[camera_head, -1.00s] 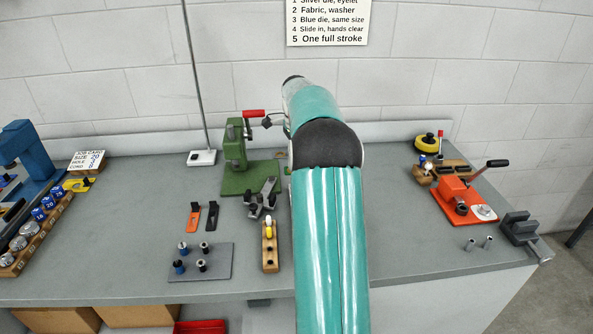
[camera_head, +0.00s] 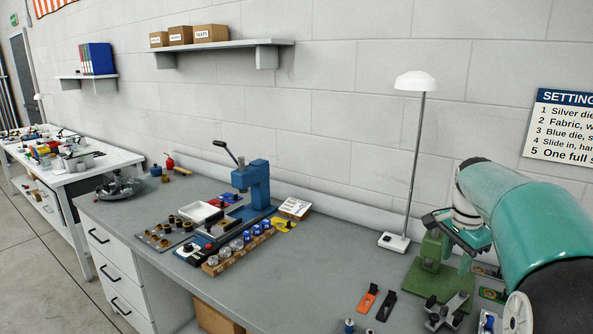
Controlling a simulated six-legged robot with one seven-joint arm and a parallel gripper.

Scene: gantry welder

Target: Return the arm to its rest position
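My arm (camera_head: 540,215) is teal with a dark joint and fills the right side of the head view. It is bent over the bench, its upper end high and its far end lowered. My gripper (camera_head: 460,232) is at the green press (camera_head: 432,272), beside or in front of its upper part. I cannot tell whether it touches the press. Its fingertips are small and partly hidden, so its opening cannot be made out. The press's red handle does not show.
A white lamp (camera_head: 416,82) stands left of the press. Orange and black clips (camera_head: 368,298) and a dark clamp-like tool (camera_head: 447,312) lie in front. A blue press (camera_head: 254,187) and a wooden rack (camera_head: 240,250) stand further left.

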